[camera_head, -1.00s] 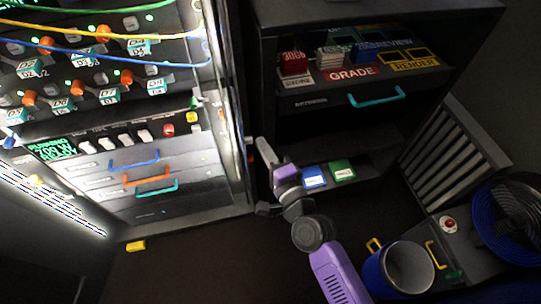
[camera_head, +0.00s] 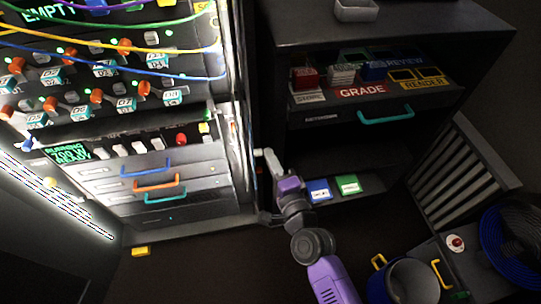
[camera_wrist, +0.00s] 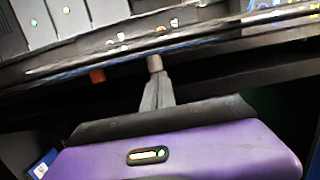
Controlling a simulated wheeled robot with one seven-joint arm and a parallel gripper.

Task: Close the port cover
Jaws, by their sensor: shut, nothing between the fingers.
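My gripper (camera_head: 268,154) is beside the right edge of the lit rack (camera_head: 185,224), in front of the dark gap between the rack and the shelf unit. In the wrist view, its fingers (camera_wrist: 155,66) are together and empty, their tips close to the lower edge of a dark panel (camera_wrist: 120,60). I cannot tell whether they touch it. I cannot make out a port cover for certain in either view; it may be hidden or too small to tell.
The rack has blue, orange and teal drawer handles (camera_head: 146,169) and hanging cables. The shelf unit (camera_head: 400,35) stands right of my gripper, with blue and green cards (camera_head: 319,190) low down. A blue bucket (camera_head: 408,282) and a slatted panel (camera_head: 455,175) are at the right.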

